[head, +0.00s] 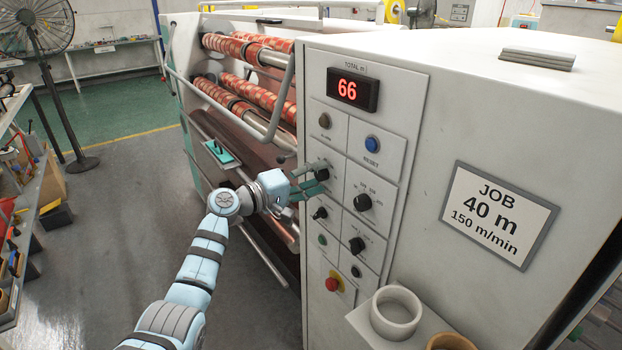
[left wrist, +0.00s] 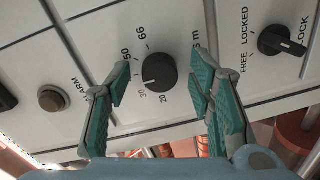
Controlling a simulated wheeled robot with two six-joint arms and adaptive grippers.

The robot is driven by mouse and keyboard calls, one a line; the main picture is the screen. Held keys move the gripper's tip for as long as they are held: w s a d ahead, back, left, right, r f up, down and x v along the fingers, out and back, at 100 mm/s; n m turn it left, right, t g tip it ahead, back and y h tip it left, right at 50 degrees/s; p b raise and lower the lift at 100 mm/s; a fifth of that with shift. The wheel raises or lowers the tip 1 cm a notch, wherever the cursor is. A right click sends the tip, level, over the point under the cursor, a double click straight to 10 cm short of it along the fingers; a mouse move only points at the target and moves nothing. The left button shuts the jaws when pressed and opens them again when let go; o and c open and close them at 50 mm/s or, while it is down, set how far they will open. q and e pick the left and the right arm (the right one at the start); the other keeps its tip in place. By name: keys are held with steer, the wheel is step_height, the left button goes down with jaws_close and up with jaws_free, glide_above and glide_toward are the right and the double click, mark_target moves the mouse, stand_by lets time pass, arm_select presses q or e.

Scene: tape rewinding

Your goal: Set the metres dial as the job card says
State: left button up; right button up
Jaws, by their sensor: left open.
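The job card (head: 497,214) on the machine's side reads 40 m and 150 m/min. The metres dial (left wrist: 161,70) is a black round knob with numbers around it, 20, 50 and 66 among them. Its small pale mark appears to point to the lower left, near 30; I cannot read it surely. My left gripper (head: 316,179) is at the panel, and its teal fingers (left wrist: 162,100) are open on either side of the dial, with gaps between pads and knob. In the head view the gripper mostly hides the dial. My right gripper is not in view.
A red display (head: 352,89) reads 66. The alarm button (head: 324,121), blue reset button (head: 372,144), speed dial (head: 363,202) and lock knob (head: 320,213) are close by. A red stop button (head: 332,284) is lower. Patterned rolls (head: 255,95) and rails are left of the panel.

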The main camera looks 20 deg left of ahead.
arm_select(q)
steer(key=v, duration=1.2)
steer(key=shift+r, duration=0.1)
